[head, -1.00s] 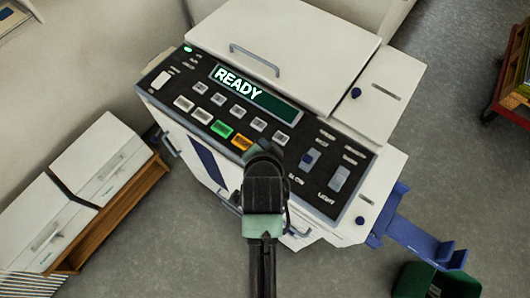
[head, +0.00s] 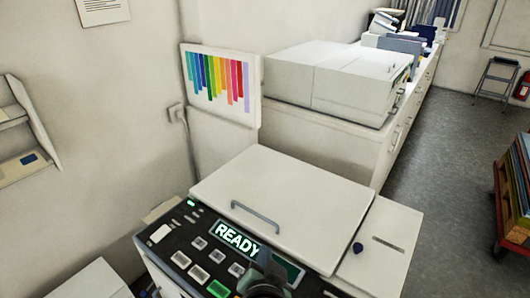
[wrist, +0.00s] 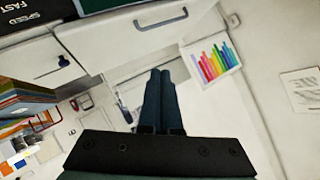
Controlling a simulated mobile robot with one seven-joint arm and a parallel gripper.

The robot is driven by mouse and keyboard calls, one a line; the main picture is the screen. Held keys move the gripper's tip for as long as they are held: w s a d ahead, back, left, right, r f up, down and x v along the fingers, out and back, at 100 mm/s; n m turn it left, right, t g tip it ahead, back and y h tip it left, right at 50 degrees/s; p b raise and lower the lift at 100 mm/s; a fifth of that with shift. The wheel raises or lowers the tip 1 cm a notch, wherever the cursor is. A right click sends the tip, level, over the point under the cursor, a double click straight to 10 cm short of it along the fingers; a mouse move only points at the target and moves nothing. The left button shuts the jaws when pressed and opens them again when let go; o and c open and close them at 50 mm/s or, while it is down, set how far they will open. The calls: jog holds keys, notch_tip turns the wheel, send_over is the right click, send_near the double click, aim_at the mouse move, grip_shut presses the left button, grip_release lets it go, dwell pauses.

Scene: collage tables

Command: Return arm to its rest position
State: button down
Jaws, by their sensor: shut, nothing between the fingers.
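My gripper (wrist: 161,78) shows in the wrist view with its two dark fingers side by side and closed, nothing between them. It points over the white lid of the copier-like machine. In the head view only a dark part of my arm shows at the bottom edge, over the control panel; the fingertips are hidden there. The machine (head: 285,200) has a black panel with a lit READY display (head: 238,240) and several buttons, one of them green (head: 218,288).
A white cabinet (head: 330,155) with a boxy unit (head: 335,80) stands behind the machine. A colour chart (head: 218,82) hangs on the wall. A cart with coloured sheets (head: 515,195) stands at the right. Grey floor (head: 445,150) is clear between.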

notch_tip(320, 180, up, 27)
jog(key=w+n+t+b, duration=0.1)
jog(key=n+t, duration=0.3)
jog(key=t, duration=0.3)
jog(key=s+r+n+t, duration=0.1)
jog(key=s+r+t, duration=0.3)
jog(key=r, duration=0.6)
jog(key=s+r+n+t, duration=0.2)
jog(key=s+r+t, duration=0.1)
jog(key=s+r, duration=0.6)
notch_tip(320, 180, up, 2)
jog(key=shift+r+t+b, duration=0.2)
jog(key=shift+t+b, duration=0.2)
jog(key=shift+b, duration=0.05)
